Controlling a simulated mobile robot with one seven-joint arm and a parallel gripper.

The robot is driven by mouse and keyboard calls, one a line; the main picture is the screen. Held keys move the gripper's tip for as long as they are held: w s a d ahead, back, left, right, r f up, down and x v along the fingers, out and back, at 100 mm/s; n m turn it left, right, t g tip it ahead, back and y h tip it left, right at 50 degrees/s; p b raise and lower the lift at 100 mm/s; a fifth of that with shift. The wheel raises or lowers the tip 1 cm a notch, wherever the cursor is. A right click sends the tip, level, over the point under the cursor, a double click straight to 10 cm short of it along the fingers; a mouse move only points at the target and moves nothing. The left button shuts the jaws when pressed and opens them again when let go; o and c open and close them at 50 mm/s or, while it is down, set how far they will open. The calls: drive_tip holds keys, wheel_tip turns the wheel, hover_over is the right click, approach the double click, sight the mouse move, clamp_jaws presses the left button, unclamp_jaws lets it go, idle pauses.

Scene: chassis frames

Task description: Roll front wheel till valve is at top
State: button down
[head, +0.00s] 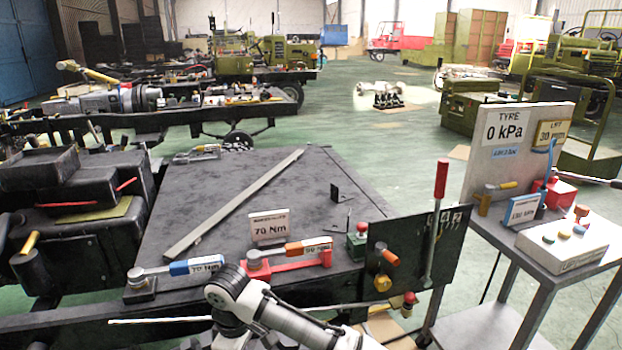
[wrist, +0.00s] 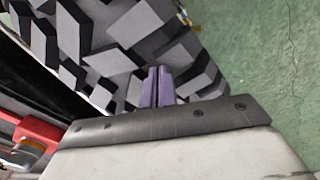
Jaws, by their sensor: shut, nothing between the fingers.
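In the wrist view a chunky black-and-grey tyre tread (wrist: 115,40) fills the upper left. My gripper (wrist: 157,72) has its two purple fingers shut together with nothing between them. The fingertips lie over the tread near its right edge; I cannot tell whether they touch it. No valve shows in either view. In the head view my white arm reaches down at the bottom centre, and my gripper and the front wheel do not show there.
The dark chassis deck (head: 235,190) bears a 70 Nm sign (head: 269,228) and torque wrenches. A red-handled lever (head: 440,185) stands at its right. A trolley (head: 500,245) with a 0 kPa board (head: 510,140) is at the right. Green floor (wrist: 265,60) lies right of the tyre.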

drive_tip(key=shift+w+d, duration=0.15)
drive_tip(key=shift+d, duration=0.65)
drive_tip(key=shift+d+f, duration=0.1)
drive_tip(key=shift+d, duration=0.05)
drive_tip(key=shift+w+d, duration=0.2)
drive_tip(key=shift+d, duration=0.4)
drive_tip(key=shift+w+d, duration=0.15)
drive_tip(key=shift+d, duration=0.45)
drive_tip(key=shift+w+d+f+b, duration=0.1)
drive_tip(key=shift+d+b, duration=0.05)
drive_tip(key=shift+b, duration=0.15)
drive_tip(key=shift+w+d, duration=0.2)
drive_tip(key=shift+d, duration=0.4)
drive_tip(key=shift+w+d, duration=0.15)
drive_tip(key=shift+d, duration=0.45)
wheel_tip(320, 180, up, 8)
drive_tip(key=p, duration=0.6)
drive_tip(key=shift+p, duration=0.35)
